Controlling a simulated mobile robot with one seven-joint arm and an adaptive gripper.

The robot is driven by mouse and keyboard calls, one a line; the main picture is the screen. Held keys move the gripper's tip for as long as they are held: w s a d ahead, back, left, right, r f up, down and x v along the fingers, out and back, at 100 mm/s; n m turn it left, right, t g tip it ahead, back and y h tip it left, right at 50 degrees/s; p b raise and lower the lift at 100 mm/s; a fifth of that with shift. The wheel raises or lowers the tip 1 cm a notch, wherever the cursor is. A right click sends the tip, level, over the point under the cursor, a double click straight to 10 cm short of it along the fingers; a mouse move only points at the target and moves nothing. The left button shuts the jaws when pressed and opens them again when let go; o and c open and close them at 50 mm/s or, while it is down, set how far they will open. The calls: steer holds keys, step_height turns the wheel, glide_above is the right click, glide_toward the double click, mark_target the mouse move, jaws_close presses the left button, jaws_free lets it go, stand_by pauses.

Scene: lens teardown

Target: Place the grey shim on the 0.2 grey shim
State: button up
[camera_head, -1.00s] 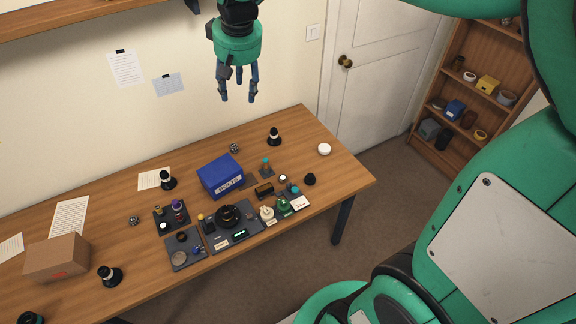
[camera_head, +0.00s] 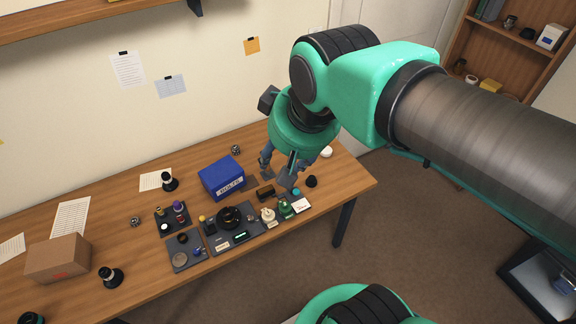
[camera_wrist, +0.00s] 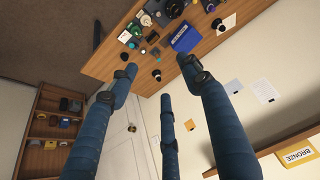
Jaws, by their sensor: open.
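My gripper (camera_head: 278,173) is open, its fingers spread and pointing down over the right part of the table, above and behind the row of small parts. In the wrist view its fingers (camera_wrist: 158,76) are apart with nothing between them. I cannot pick out the grey shim or the 0.2 grey shim for certain; shims and their labels are too small to read. A round greyish disc (camera_head: 180,259) lies in the front left dark tray (camera_head: 187,267). A larger dark tray (camera_head: 248,242) beside it holds a black ring-shaped part (camera_head: 229,217) and small labelled pieces.
A blue labelled box (camera_head: 221,179) stands behind the trays; it also shows in the wrist view (camera_wrist: 186,38). Black lens-like pieces (camera_head: 169,181), a green part (camera_head: 285,208) and a cardboard box (camera_head: 57,258) stand around. The table's left middle has free room.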

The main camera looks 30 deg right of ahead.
steer(key=s, duration=0.1)
steer(key=s+f, duration=0.1)
steer(key=s, duration=0.1)
steer(key=shift+s+f, duration=0.35)
steer(key=shift+f, duration=0.1)
step_height(320, 180, down, 6)
steer(key=b, duration=0.6)
steer(key=shift+r, duration=0.2)
